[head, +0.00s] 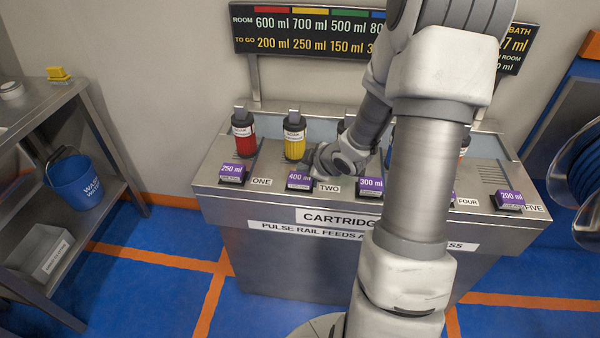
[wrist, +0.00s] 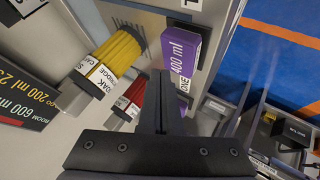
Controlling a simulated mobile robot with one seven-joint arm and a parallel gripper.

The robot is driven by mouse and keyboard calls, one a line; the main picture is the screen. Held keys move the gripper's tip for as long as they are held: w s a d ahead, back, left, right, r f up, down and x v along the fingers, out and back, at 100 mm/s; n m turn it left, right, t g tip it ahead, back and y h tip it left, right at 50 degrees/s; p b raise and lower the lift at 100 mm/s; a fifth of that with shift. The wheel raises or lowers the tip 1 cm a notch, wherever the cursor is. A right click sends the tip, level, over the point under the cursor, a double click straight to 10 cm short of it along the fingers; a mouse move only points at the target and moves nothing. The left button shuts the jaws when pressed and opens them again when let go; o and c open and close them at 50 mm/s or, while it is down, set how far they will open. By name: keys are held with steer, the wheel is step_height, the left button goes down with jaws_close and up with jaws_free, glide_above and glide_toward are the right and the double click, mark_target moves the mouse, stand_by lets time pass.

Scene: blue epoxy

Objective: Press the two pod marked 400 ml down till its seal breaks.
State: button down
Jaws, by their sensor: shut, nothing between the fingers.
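The two pod (head: 300,180) is a purple-topped block marked 400 ml on the front of the steel counter, left of the TWO label. Its purple face also shows in the wrist view (wrist: 181,50), just beyond my fingertips. My gripper (head: 313,168) is shut and empty. It is just above and behind the pod, low over the counter. In the wrist view my gripper (wrist: 162,80) has its two dark fingers together, beside the pod's lower end. I cannot tell whether they touch the pod. The pod's seal cannot be made out.
A yellow cartridge (head: 294,134) stands behind the two pod, and a red cartridge (head: 243,133) stands to its left. The 250 ml pod (head: 232,174) and 300 ml pod (head: 370,188) flank it. A menu board (head: 308,34) is behind. My arm hides part of the counter's right half.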

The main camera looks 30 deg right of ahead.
mark_target(303, 179)
step_height(303, 179, up, 5)
steer(key=p, duration=0.4)
steer(key=shift+p, duration=0.35)
stand_by(0.3)
